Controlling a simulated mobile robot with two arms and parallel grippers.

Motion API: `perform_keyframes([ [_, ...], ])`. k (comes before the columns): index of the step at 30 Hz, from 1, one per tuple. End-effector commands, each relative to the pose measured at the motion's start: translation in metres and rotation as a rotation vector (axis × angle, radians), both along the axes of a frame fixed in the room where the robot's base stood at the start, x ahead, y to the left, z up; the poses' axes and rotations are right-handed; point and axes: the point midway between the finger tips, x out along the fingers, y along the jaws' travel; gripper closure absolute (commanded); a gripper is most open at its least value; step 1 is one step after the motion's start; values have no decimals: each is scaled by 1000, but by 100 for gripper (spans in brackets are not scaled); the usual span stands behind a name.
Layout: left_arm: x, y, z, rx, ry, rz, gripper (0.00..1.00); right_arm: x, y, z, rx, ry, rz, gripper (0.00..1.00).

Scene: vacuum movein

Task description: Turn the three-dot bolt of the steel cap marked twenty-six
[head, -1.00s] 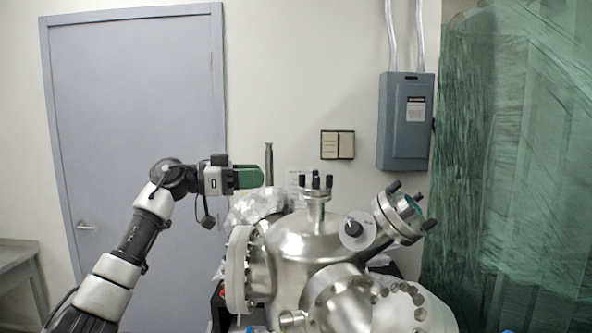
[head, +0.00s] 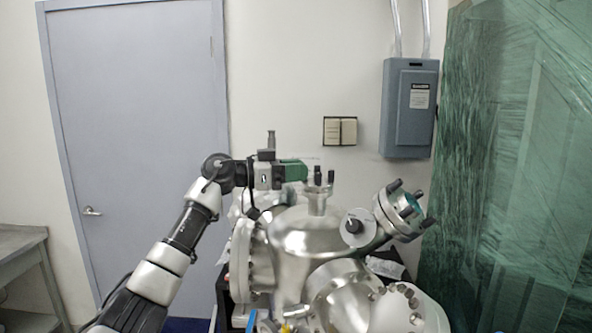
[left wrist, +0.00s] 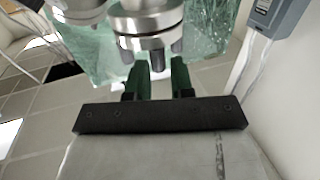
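The steel vacuum chamber (head: 305,240) stands in the middle of the head view. A small steel cap (head: 317,192) with upright dark bolts (head: 317,174) tops its narrow neck. My left gripper (head: 303,171), with green fingers, reaches in from the left at bolt height, close to this cap. In the left wrist view, a steel flange (left wrist: 146,22) with several bolts is at the top. The gripper fingers (left wrist: 158,72) are apart, and one bolt (left wrist: 157,60) shows between or just beyond their tips; contact cannot be told. No number or dots are legible. My right gripper is not in view.
An angled port (head: 398,212) with dark bolts juts out at the chamber's right. A grey disc with a black knob (head: 355,227) is on its front. Green wrapped sheeting (head: 510,170) stands at the right, a grey door (head: 140,130) at the left.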

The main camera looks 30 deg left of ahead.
Motion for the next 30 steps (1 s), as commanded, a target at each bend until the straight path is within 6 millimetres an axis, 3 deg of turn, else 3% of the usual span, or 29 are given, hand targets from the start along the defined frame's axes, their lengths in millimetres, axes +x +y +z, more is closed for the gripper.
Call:
perform_keyframes([
  [1,0,0,0,0,0,0,85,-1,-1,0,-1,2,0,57],
  [4,0,0,0,0,0,0,100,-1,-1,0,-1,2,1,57],
  [14,-1,0,0,2,-2,30,100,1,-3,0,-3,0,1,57],
  [30,-5,-6,2,-4,-7,322,100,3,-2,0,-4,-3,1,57],
])
